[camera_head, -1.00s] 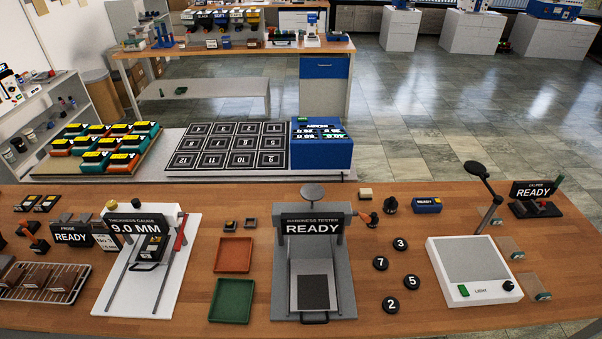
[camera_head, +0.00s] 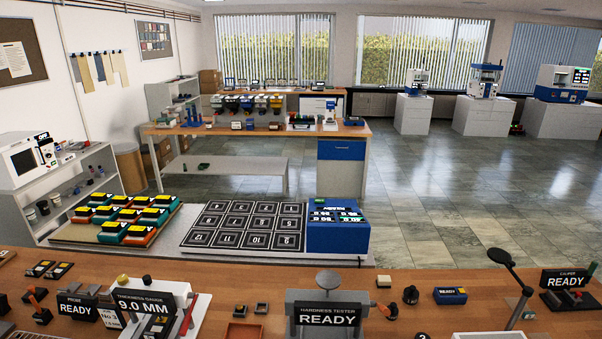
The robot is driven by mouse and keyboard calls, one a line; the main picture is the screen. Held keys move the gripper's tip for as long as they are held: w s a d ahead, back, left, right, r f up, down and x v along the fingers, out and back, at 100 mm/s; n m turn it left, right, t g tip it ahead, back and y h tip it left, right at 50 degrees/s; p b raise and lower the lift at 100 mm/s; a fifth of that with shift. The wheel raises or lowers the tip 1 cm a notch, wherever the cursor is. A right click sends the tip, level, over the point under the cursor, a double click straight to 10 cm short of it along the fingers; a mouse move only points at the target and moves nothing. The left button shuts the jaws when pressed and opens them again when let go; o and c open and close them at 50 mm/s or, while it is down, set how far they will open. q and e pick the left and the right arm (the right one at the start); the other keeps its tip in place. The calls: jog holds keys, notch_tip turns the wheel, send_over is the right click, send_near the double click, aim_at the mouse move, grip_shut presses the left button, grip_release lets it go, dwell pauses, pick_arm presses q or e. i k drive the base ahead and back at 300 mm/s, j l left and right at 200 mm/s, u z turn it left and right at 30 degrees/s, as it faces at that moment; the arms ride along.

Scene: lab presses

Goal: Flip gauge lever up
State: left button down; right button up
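The thickness gauge (camera_head: 184,289) stands on the wooden bench at the lower left, with a white body and a black display reading 9.0 MM. Its red lever (camera_head: 189,315) is on the gauge's right side and slants, with its upper end farther right. The gauge's base and lower part are cut off by the bottom edge of the picture. Neither of my grippers is in view.
The probe display (camera_head: 75,307) is left of the gauge. The hardness tester (camera_head: 327,312) is right of it, with small trays (camera_head: 240,311) between.

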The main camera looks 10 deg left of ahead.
aim_at(186, 321)
jog(key=u, duration=1.05)
jog(key=j, duration=0.3)
jog(key=i+u, duration=0.05)
